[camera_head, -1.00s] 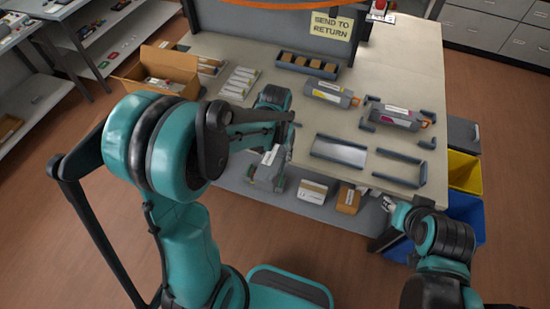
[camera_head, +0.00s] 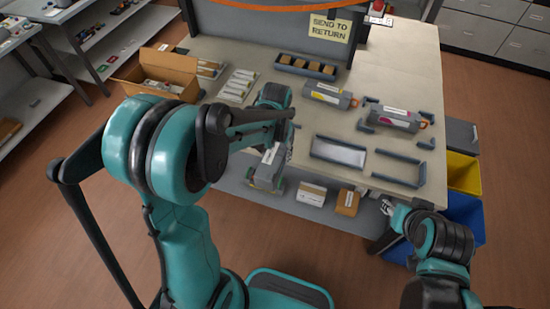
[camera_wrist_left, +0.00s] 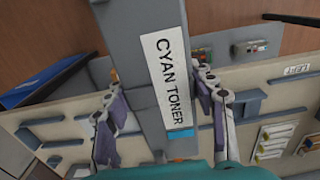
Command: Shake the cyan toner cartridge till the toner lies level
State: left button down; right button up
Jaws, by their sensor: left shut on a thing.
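The cyan toner cartridge (camera_head: 266,173) is a grey block in my left gripper (camera_head: 272,152), held in front of the table's near edge. In the left wrist view the cartridge (camera_wrist_left: 124,40) runs between the two fingers of the gripper (camera_wrist_left: 160,105). Its white label reads "CYAN TONER" and ends in a cyan patch. The toner inside cannot be seen. My left forearm covers part of the hold in the head view. My right gripper (camera_head: 387,206) is low by the table's front right corner, apart from the cartridges, too small to read.
The table (camera_head: 405,75) bears a yellow-marked cartridge (camera_head: 331,95), a magenta-marked cartridge (camera_head: 393,118), an empty grey tray (camera_head: 338,152) and an open bracket frame (camera_head: 399,168). An open cardboard box (camera_head: 158,72) stands at left. Yellow (camera_head: 465,172) and blue (camera_head: 464,213) bins stand right.

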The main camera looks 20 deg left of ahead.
pick_arm(q)
jog(key=w, duration=0.5)
jog(key=shift+w+f, duration=0.15)
jog(key=shift+s+b, duration=0.4)
jog(key=shift+s, duration=2.8)
jog(key=shift+w, duration=0.2)
